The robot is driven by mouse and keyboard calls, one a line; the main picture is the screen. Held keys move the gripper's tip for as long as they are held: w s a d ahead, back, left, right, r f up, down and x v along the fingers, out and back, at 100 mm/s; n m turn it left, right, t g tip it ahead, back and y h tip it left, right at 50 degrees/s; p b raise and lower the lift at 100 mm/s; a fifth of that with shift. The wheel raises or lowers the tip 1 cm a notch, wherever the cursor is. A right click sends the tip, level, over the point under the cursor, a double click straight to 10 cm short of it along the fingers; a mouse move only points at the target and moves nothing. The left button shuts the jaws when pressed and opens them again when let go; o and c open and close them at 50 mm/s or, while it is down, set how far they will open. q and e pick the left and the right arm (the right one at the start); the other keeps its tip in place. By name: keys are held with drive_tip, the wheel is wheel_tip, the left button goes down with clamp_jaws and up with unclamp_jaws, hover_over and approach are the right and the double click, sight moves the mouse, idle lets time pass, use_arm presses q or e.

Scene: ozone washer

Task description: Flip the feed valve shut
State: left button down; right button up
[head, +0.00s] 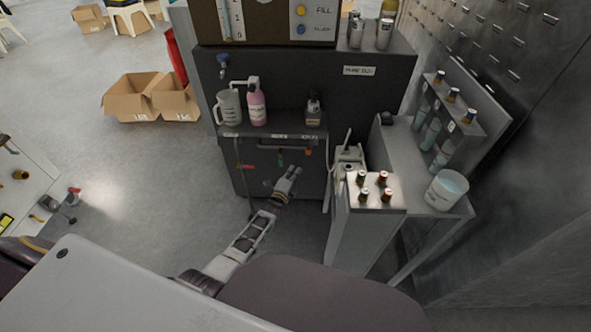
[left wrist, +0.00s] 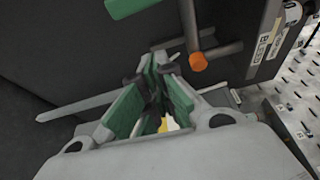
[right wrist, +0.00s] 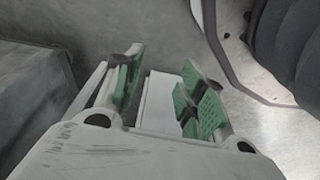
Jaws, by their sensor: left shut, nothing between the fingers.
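My left gripper (head: 293,172) is shut and empty, below the green handle. In the left wrist view, its fingertips (left wrist: 158,62) are apart from the green handle (left wrist: 130,6) and the orange pipe end (left wrist: 198,62). My right gripper (right wrist: 158,85) is open and empty.
The shelf (head: 290,122) above holds a jug (head: 228,106), a pink bottle (head: 256,106) and a small bottle (head: 313,108). A white stand with several small bottles (head: 375,190) is close at the right.

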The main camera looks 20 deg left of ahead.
use_arm(q)
drive_tip(key=s+p, duration=0.1)
drive_tip(key=s, duration=0.6)
drive_tip(key=shift+s+a+p, duration=0.2)
drive_tip(key=shift+p, duration=0.15)
use_arm(e)
drive_tip(key=s+f, duration=0.1)
drive_tip(key=d+f, duration=0.1)
drive_tip(key=f, duration=0.1)
drive_tip(key=s+d+f, duration=0.1)
drive_tip(key=shift+s+d+f, duration=0.25)
drive_tip(key=shift+s+f, duration=0.05)
drive_tip(key=shift+s, duration=0.05)
drive_tip(key=shift+w, duration=0.1)
